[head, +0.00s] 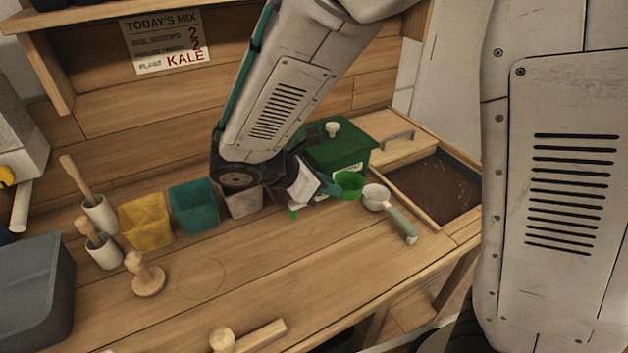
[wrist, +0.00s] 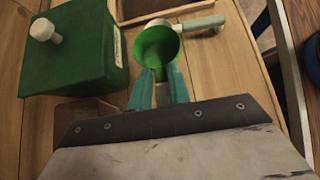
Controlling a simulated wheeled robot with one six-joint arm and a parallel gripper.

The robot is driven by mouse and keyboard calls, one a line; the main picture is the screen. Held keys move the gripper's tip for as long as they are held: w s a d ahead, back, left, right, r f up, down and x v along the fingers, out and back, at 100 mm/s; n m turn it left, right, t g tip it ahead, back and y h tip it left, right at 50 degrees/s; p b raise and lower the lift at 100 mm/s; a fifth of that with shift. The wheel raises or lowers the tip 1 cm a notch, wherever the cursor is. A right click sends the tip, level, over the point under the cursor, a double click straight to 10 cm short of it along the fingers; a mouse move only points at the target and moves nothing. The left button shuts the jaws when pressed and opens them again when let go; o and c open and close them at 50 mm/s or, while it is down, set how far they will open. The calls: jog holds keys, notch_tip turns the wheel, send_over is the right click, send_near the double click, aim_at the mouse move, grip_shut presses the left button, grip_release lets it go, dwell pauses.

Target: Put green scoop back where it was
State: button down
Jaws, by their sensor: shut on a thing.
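The green scoop (head: 350,184) is in front of the green lidded box in the head view. Its round cup (wrist: 158,44) faces the camera in the wrist view and looks empty. My gripper (head: 326,190) is shut on its handle, with the teal fingers (wrist: 160,88) on either side just behind the cup. Most of the handle is hidden by my gripper. Whether the scoop touches the bench I cannot tell. A white scoop (head: 376,197) with a grey-green handle lies on the bench just right of the green scoop; it also shows in the wrist view (wrist: 204,25).
The green box (head: 340,155) with a white knob stands close behind my gripper. A soil bin (head: 432,186) is at the right. Yellow (head: 146,219) and teal (head: 193,206) pots and wooden tools stand left. The bench front-middle (head: 270,270) is mostly clear.

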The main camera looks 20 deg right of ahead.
aim_at(289, 204)
jog(key=shift+a+f, duration=0.15)
jog(key=shift+f, duration=3)
jog(key=shift+f, duration=0.55)
jog(key=c, duration=1.2)
grip_release()
jog(key=shift+c, duration=0.2)
jog(key=v, duration=0.8)
jog(key=shift+f, duration=0.1)
